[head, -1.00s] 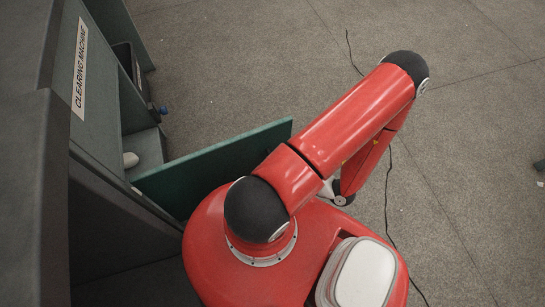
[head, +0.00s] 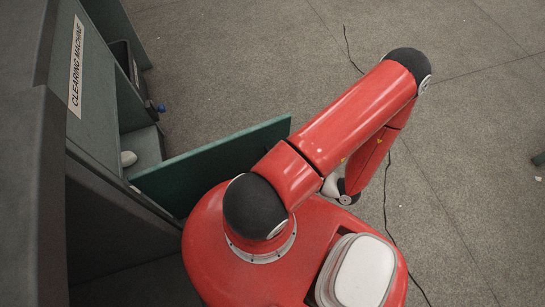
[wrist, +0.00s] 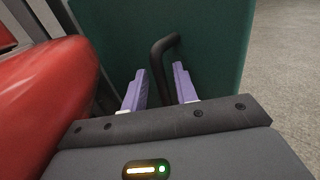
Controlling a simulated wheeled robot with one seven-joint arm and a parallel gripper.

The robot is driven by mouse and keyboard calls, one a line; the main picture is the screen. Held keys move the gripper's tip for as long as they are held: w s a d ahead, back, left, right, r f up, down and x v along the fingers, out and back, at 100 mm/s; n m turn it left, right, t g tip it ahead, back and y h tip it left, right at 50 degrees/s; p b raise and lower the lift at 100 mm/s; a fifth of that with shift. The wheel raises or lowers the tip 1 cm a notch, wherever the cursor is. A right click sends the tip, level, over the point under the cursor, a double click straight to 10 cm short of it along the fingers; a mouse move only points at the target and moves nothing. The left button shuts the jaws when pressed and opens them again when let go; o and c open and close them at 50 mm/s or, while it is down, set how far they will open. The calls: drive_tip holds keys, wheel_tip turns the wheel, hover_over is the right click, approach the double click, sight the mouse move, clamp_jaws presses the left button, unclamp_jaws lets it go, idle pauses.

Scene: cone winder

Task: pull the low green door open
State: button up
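The low green door (head: 215,160) stands swung out from the machine in the head view, its free edge pointing right. In the wrist view the door (wrist: 215,40) fills the upper middle, with a dark bent bar handle (wrist: 157,62) on its face. My gripper (wrist: 160,82) has its two purple fingers apart, one on each side of the handle's lower part. A gap shows between the handle and the right finger; contact with the left finger cannot be told. In the head view my gripper is hidden behind my arm and the door.
The grey machine (head: 98,110) with the "CLEARING MACHINE" label stands at left. A pale object (head: 128,158) lies in the opening behind the door. A dark bin (head: 127,60) stands farther back.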

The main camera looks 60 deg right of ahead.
drive_tip(key=s, duration=0.6)
drive_tip(key=shift+d, duration=0.35)
